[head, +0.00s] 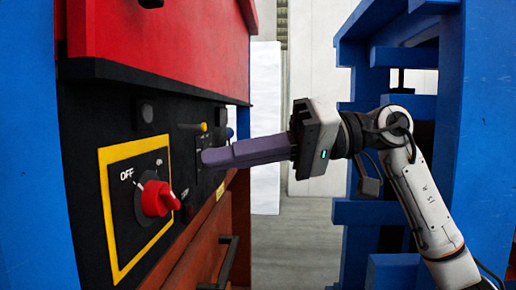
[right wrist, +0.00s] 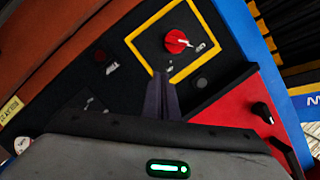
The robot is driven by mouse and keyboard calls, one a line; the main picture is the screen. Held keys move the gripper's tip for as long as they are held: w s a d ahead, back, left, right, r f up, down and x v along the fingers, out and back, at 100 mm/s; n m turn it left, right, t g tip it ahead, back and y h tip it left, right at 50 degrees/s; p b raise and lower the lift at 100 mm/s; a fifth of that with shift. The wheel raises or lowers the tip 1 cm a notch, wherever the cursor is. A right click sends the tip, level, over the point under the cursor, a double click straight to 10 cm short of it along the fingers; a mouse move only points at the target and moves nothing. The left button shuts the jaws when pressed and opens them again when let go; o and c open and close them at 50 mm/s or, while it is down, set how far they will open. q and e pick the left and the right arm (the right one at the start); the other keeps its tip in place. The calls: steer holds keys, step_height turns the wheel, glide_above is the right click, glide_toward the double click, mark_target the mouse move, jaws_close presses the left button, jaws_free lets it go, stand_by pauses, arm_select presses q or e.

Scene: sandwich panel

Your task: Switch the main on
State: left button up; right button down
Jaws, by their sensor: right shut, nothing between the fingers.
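The main switch is a red rotary knob (head: 157,198) in a yellow-framed square (head: 106,210) on the black panel, at left in the head view. Its white pointer is toward the OFF label (head: 127,174); the other label is at upper right. The knob also shows at the top of the right wrist view (right wrist: 177,41). My right gripper (head: 206,158) has its purple fingers shut and empty, pointing left at the panel, to the right of and above the knob. It is apart from the knob. I cannot tell whether its tips touch the panel. My left gripper is out of view.
A red housing (head: 165,35) overhangs the panel. A dark handle (head: 228,262) juts out lower down. Blue framing (head: 478,130) stands at right, around my arm.

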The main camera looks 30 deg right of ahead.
mark_target(162, 199)
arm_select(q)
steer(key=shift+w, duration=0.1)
arm_select(e)
steer(key=a+f, duration=0.1)
steer(key=a, duration=0.1)
steer(key=s+a+f, duration=0.1)
steer(key=a+f, duration=0.1)
steer(key=shift+s+f, duration=0.15)
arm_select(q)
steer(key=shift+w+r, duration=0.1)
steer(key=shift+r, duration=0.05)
